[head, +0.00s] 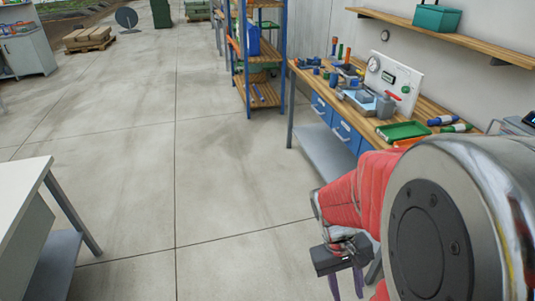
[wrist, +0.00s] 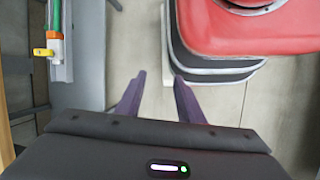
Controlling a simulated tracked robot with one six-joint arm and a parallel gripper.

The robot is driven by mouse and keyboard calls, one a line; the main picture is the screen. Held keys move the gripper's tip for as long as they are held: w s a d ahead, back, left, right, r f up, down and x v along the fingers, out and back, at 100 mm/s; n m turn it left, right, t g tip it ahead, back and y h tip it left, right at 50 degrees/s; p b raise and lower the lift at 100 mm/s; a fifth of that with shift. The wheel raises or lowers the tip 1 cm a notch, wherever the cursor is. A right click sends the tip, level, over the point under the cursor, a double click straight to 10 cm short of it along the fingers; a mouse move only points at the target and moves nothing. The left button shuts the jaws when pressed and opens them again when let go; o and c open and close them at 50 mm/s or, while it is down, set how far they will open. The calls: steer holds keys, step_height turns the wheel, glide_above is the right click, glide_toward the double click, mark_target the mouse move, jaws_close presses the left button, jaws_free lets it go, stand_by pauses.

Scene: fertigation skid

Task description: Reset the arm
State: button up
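My gripper (head: 347,284) hangs low at the right of the head view, below my red-covered arm, beside the workbench. In the wrist view its two purple fingers (wrist: 157,98) stand apart with only grey floor between them. It is open and holds nothing. Part of the arm and the fingertips' lower ends are cut off or hidden in the head view.
A wooden workbench (head: 448,112) with a gauge panel (head: 393,80), fittings and a green tray (head: 403,131) runs along the right wall. A blue shelf rack (head: 282,55) stands beyond it. A white table (head: 20,190) is at left. The middle floor is clear.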

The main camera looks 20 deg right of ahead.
steer(key=w+a+r+n+t, duration=0.1)
steer(key=w+a+r+t, duration=0.3)
steer(key=a+r, duration=0.3)
steer(key=w+a+r+n+t+y, duration=0.1)
steer(key=w+a+r+t, duration=0.2)
steer(key=a+r+t, duration=0.2)
steer(key=a+r, duration=0.3)
steer(key=r, duration=0.3)
steer(key=shift+w+a+y, duration=0.2)
steer(key=shift+w+y, duration=0.1)
steer(key=shift+w, duration=0.05)
steer(key=shift+c, duration=0.4)
